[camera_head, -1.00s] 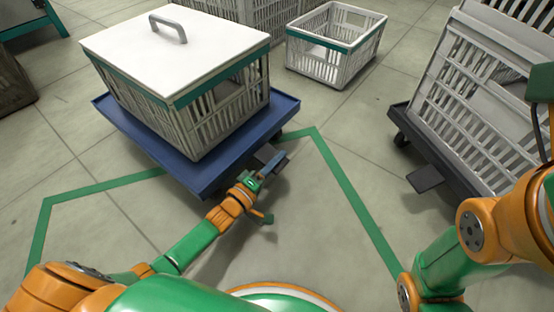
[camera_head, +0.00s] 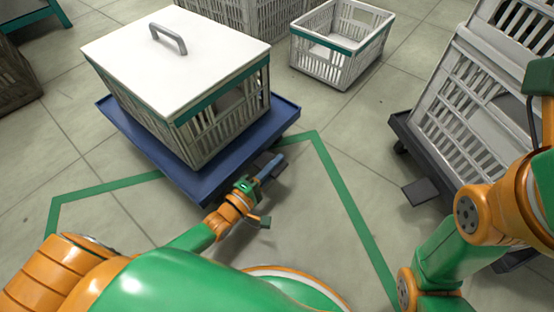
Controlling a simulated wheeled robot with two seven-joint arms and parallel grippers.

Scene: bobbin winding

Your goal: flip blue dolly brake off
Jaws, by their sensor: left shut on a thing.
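The blue dolly (camera_head: 206,187) stands on the floor left of centre and carries a grey crate with a white lid. Its brake pedal (camera_head: 272,164) sticks out at the dolly's near right edge, partly hidden behind my gripper. My left gripper (camera_head: 262,178) is at this edge, low beside the dolly, with its fingers shut at the pedal. The exact contact between fingers and pedal is too small to tell. My right arm comes in at the right edge, but its gripper is out of view.
The lidded crate (camera_head: 223,114) fills the blue dolly. An open grey crate (camera_head: 340,62) stands on the floor behind it. A dark dolly (camera_head: 402,127) with tilted-looking grey crates and its own dark pedal (camera_head: 421,191) stands at right. Green tape (camera_head: 345,195) marks the floor; the middle floor is clear.

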